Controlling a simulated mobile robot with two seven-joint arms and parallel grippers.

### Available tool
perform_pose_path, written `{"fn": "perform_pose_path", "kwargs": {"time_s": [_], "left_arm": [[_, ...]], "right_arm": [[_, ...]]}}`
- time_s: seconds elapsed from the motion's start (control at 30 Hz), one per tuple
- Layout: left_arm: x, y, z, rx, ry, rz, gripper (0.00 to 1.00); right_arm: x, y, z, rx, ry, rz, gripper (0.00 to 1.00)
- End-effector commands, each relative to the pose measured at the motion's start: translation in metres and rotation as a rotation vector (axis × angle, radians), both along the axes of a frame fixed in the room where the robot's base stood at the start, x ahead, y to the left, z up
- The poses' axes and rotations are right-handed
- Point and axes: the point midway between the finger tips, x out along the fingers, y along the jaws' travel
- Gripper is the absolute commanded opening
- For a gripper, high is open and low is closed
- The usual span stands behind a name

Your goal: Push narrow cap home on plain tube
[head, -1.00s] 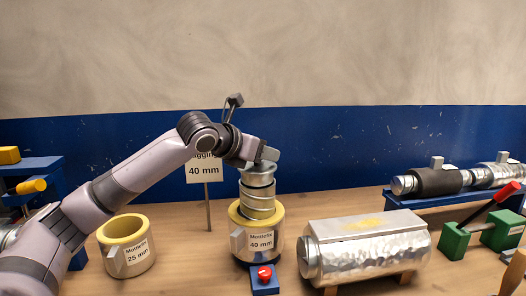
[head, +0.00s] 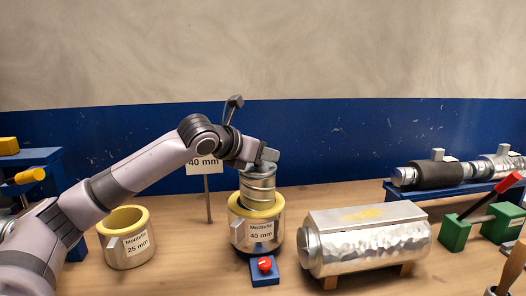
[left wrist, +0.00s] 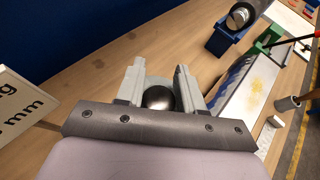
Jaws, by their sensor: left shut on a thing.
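My left gripper (head: 267,156) is at the top of an upright stack of ribbed metal and is shut on its upper metal piece, which appears to be the narrow cap (head: 259,171). Below it the plain tube (head: 258,199) stands upright inside the yellow-lined ring marked 40 mm (head: 242,234). I cannot tell exactly where cap and tube meet. In the left wrist view the two fingers (left wrist: 159,78) stand either side of a dark, shiny round surface (left wrist: 158,97). My right gripper is not in view.
An empty ring marked 25 mm (head: 129,252) stands left. A blue block with a red knob (head: 265,270) sits in front of the 40 mm ring. A foil-clad duct (head: 370,256) lies close on the right. Green clamps (head: 455,233) and a blue rack (head: 455,190) are further right.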

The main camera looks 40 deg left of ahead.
Motion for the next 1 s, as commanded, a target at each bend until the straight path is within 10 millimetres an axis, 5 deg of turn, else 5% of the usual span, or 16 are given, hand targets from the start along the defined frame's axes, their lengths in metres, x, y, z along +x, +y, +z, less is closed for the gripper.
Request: {"fn": "perform_pose_path", "kwargs": {"time_s": [0.3,0.33,0.4,0.77,1.0], "left_arm": [[0.000,0.000,-0.009,0.000,0.003,0.001,0.02],[0.000,0.000,-0.009,0.000,0.003,0.001,0.47],[0.000,0.000,-0.008,0.000,0.003,0.000,0.67],[-0.002,0.000,-0.007,0.000,0.002,0.000,0.67],[-0.021,0.001,0.000,0.005,0.002,0.001,0.67]], "right_arm": [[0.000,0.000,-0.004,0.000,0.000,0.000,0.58],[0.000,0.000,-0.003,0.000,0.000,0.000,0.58],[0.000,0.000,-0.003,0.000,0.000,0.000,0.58],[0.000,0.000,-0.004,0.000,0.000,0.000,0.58],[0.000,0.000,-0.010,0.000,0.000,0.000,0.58]]}}
